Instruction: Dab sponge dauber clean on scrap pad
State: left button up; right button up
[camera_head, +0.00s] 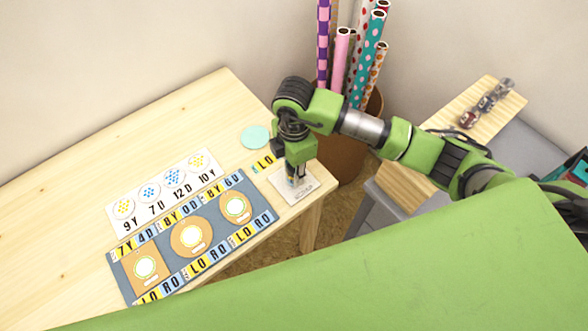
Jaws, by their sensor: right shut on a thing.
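A white square scrap pad (284,190) with small dark lettering lies near the right corner of the wooden table. My right gripper (296,178) reaches down over the pad and is shut on the sponge dauber (291,181). Only a small part of the dauber shows between the fingers, and I cannot tell whether its sponge touches the pad. My left gripper is not in view.
A grey mat (210,258) with lettered strips and round and square cards lies on the table (60,190). A white card (155,205) with dotted circles lies behind it. A mint disc (255,137) sits near the back edge. Patterned rolls (366,62) stand in a brown bin (341,157) behind.

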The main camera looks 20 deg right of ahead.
jog(key=shift+r, duration=0.45)
notch_tip(320, 180, up, 5)
jog(key=p, duration=0.4)
jog(key=shift+f, duration=0.2)
jog(key=shift+f, duration=0.15)
jog(key=shift+f+b, duration=1.6)
jog(key=shift+f, duration=0.6)
jog(key=shift+f+b, duration=0.35)
jog(key=shift+f, duration=0.25)
jog(key=shift+r, duration=0.25)
jog(key=shift+r+p, duration=0.4)
jog(key=shift+p, duration=0.2)
